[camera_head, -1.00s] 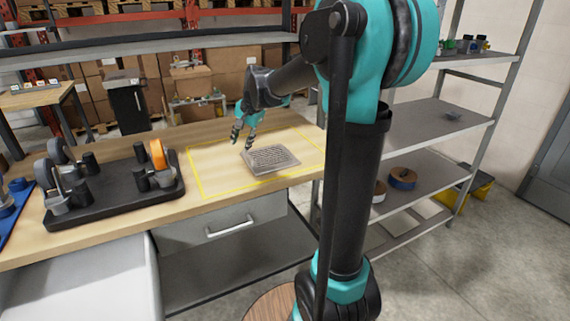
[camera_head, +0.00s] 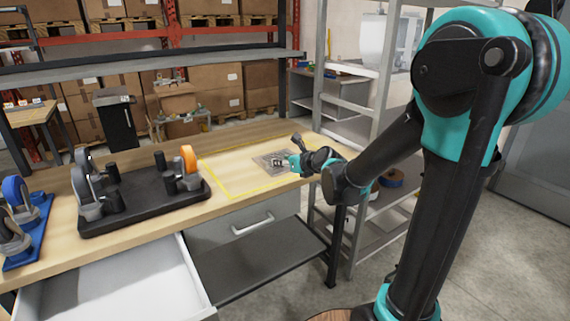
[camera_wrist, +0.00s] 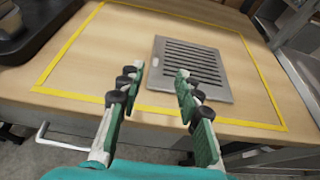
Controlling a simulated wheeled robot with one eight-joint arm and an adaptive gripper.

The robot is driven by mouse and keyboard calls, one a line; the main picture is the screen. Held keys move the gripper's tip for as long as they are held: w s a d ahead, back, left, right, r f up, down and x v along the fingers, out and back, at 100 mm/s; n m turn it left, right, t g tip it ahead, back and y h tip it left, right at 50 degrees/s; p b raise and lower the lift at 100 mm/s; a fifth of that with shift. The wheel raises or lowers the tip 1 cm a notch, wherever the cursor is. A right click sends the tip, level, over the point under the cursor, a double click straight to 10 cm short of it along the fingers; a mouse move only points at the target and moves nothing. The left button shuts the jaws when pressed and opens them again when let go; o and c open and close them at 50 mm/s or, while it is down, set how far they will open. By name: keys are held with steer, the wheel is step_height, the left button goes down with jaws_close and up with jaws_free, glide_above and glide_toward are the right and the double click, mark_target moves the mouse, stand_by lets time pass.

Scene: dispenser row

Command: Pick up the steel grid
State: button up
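The steel grid (camera_wrist: 190,68) is a flat grey slotted plate lying on the wooden bench inside a yellow outline. In the head view the grid (camera_head: 268,159) is partly covered by my gripper (camera_head: 288,150). In the wrist view my gripper (camera_wrist: 158,82) is open, its two green-backed fingers apart and nothing between them. The grid lies beyond the fingertips; the right finger overlaps its near edge in the picture. I cannot tell whether they touch.
A black tray (camera_head: 143,204) with tape dispensers stands left of the outline, and a blue dispenser base (camera_head: 32,235) is farther left. An open drawer (camera_head: 130,275) juts out below the bench. Metal shelving (camera_head: 350,95) stands to the right. The outlined area around the grid is clear.

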mark_target(263, 160)
steer(key=x, duration=1.6)
steer(key=shift+s+f, duration=0.1)
steer(key=shift+f, duration=0.05)
jaws_close()
